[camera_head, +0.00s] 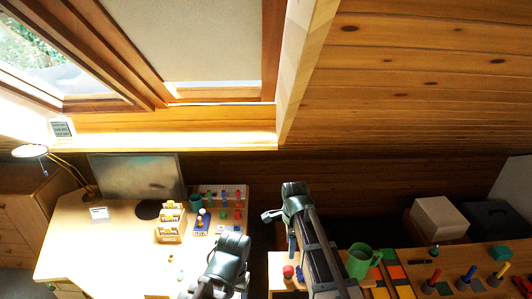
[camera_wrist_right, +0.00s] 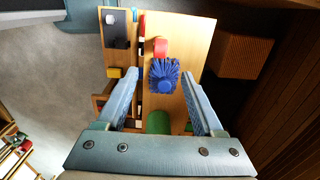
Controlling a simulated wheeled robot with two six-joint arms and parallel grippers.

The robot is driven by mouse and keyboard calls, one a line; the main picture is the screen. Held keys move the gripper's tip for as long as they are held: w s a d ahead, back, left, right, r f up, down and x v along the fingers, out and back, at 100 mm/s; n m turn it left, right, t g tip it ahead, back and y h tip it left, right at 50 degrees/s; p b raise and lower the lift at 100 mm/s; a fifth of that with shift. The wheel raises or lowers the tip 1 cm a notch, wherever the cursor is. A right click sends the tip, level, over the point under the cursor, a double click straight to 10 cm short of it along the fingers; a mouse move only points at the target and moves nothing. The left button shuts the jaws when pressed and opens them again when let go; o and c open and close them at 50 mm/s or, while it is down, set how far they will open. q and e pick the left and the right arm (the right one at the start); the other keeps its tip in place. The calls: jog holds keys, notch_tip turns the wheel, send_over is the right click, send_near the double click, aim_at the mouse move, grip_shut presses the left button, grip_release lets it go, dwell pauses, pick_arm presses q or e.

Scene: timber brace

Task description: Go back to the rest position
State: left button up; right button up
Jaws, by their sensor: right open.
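My right gripper (camera_head: 270,216) shows in the head view at the end of the raised right arm, right of the left desk. In the right wrist view, the right gripper (camera_wrist_right: 160,76) is open, its two blue-grey fingers apart. A dark blue bristly thing (camera_wrist_right: 164,74) appears between the fingertips, with no finger visibly touching it. A red thing (camera_wrist_right: 160,47) lies just beyond it. Part of my left arm shows at the bottom of the head view; its gripper cannot be made out.
The left desk (camera_head: 75,240) holds a monitor (camera_head: 135,175), wooden organizers (camera_head: 170,222) and small coloured pieces. A green mug (camera_head: 359,262) stands right of my right arm. Farther right, a bench carries coloured tiles and pegs. A white box (camera_head: 440,217) stands behind. A sloped wooden ceiling hangs above.

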jog(key=s+a+f+n+b, duration=0.3)
jog(key=s+f+n+b, duration=0.6)
jog(key=f+n+b, duration=0.1)
jog(key=s+a+f+n+h+b, duration=0.1)
jog(key=s+a+f+n+b, duration=0.3)
jog(key=s+f+n+b, duration=0.5)
notch_tip(320, 180, down, 2)
jog(key=n+b, duration=0.2)
jog(key=n, duration=0.1)
dwell(0.5)
